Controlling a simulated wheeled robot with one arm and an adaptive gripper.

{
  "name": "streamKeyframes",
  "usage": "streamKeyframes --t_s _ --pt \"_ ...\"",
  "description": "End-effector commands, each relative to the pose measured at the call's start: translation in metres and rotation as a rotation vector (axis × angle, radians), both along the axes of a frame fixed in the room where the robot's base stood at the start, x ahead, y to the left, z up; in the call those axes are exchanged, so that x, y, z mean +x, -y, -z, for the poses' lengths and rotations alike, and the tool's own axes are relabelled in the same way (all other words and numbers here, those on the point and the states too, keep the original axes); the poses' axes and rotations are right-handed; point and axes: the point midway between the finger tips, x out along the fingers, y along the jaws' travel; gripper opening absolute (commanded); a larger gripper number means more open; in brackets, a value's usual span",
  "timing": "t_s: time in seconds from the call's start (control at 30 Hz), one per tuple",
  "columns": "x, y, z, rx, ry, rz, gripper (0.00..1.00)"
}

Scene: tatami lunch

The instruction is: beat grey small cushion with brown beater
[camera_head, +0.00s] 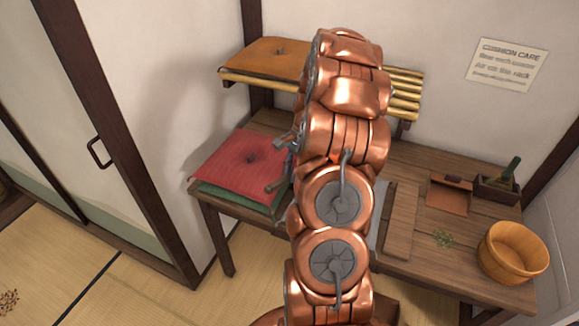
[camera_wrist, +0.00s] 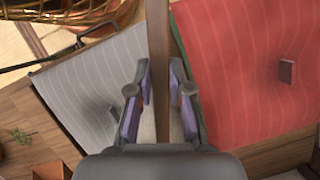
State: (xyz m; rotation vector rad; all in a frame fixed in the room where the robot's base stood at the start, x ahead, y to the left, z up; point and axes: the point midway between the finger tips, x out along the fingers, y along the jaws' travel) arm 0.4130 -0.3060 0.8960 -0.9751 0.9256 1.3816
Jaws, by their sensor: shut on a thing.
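The grey small cushion (camera_wrist: 92,82), with pale stripes and a small dark tuft, lies flat on the wooden table, left of my gripper in the wrist view. In the head view only a grey sliver (camera_head: 384,205) shows beside my arm, which hides the rest. My gripper (camera_wrist: 161,78) is shut on the brown beater (camera_wrist: 158,30), a straight brown shaft running up out of the wrist view between the fingers. The beater's far end is out of view. The gripper is over the gap between the grey cushion and a red cushion (camera_wrist: 240,70).
The red cushion also shows in the head view (camera_head: 232,163), on a green cushion (camera_head: 232,198). An orange cushion (camera_head: 268,52) lies on a bamboo rack (camera_head: 405,92). A wooden tub (camera_head: 513,250), brown pouch (camera_head: 449,195) and dark box (camera_head: 495,190) occupy the table's right.

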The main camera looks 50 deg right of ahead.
Motion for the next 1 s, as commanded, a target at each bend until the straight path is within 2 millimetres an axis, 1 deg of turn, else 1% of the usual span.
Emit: streamKeyframes --t_s 0.03,0.2,0.37,0.8,0.9,1.0 --pt "0.0 0.001 0.012 0.02 -0.002 0.001 0.0" --pt "0.002 0.004 0.037 0.073 -0.002 0.0 0.0" --pt "0.002 0.003 0.024 0.056 0.001 -0.005 0.0" --pt "0.002 -0.006 -0.039 -0.084 0.006 -0.007 0.0" --pt "0.002 -0.008 -0.048 -0.106 0.006 -0.006 0.0" --pt "0.002 -0.008 -0.05 -0.114 0.006 -0.005 0.0"
